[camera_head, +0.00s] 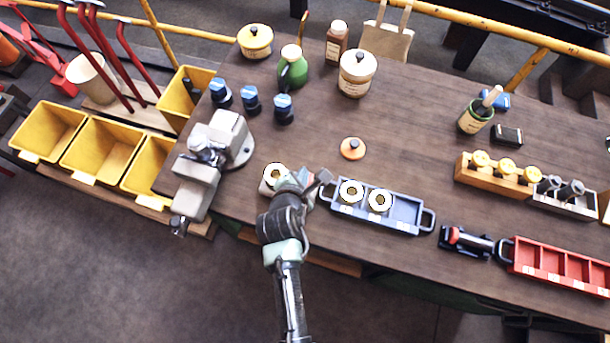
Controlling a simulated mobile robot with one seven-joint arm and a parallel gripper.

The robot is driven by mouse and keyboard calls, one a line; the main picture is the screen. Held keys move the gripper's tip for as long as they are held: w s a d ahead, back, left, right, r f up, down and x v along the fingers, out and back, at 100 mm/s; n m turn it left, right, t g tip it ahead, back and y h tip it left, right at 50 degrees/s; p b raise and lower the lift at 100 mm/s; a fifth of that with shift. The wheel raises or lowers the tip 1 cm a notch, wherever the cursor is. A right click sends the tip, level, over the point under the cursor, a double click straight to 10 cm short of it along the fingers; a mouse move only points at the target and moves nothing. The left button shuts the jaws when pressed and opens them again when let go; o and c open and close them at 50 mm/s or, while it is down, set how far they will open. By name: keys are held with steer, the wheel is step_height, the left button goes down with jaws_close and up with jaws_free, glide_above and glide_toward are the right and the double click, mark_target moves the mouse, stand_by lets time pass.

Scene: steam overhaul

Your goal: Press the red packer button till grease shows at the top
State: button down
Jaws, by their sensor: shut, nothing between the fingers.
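My gripper (304,183) is shut and empty, low over the front edge of the table. It is right beside a light block with a pale ring (274,175) on top, which may be the packer; my gripper and wrist cover part of it. I see no red button on that block, and no grease can be made out at its top. I cannot tell whether my gripper touches it. A blue tray (400,222) just to the right holds two similar pale rings (351,191).
A grey vise (232,138) stands left on the wooden table (410,130). An orange lid (352,148) lies behind my gripper. A black device with a red part (467,242) and a red tray (560,267) are at right. Jars and bottles stand at the back.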

steer(key=shift+r+p, duration=1.15)
steer(key=shift+r, duration=0.35)
steer(key=shift+f, duration=0.1)
stand_by(1.5)
